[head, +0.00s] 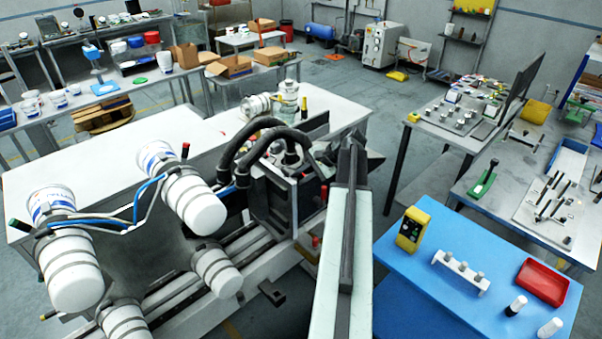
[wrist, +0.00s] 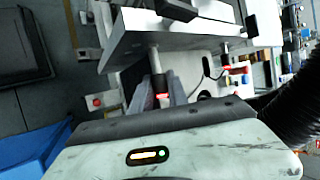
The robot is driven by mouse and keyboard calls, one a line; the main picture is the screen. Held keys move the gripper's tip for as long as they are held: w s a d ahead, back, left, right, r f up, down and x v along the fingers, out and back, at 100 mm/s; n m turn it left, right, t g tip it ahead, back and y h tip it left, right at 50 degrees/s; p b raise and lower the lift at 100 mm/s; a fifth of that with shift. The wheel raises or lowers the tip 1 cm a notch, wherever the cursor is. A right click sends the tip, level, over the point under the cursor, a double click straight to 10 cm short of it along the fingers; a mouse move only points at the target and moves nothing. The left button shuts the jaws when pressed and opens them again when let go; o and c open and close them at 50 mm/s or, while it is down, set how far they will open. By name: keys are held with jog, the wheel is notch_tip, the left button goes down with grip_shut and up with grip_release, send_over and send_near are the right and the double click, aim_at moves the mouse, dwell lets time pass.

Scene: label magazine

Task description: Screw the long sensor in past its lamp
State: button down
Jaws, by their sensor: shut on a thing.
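In the wrist view my gripper (wrist: 159,92) is shut on the long sensor (wrist: 154,62), with one grey finger on each side of it. The sensor is a slim rod with a silvery barrel and a darker rear part. A red glow shows on it between the fingers, and a smaller one lies just below. Its far end meets the edge of a grey metal bracket (wrist: 150,30); how deep it sits there I cannot tell. In the head view my arm reaches forward beside the machine (head: 285,190), and the sensor cannot be made out.
Black hoses arch over the machine on the left. A black corrugated hose (wrist: 290,95) runs close on the right in the wrist view. A blue table (head: 440,300) with a yellow device (head: 412,230), a white rack (head: 461,270) and a red tray (head: 541,283) stands at the right.

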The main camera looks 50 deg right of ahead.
jog(key=shift+f, duration=0.1)
dwell(0.4)
jog(key=c, duration=1.3)
grip_release()
jog(key=shift+s+r+p, duration=0.15)
jog(key=shift+r+p, duration=0.25)
jog(key=p+v, duration=0.5)
jog(key=v, duration=0.2)
jog(key=shift+s+d+f, duration=0.1)
jog(key=shift+d, duration=0.05)
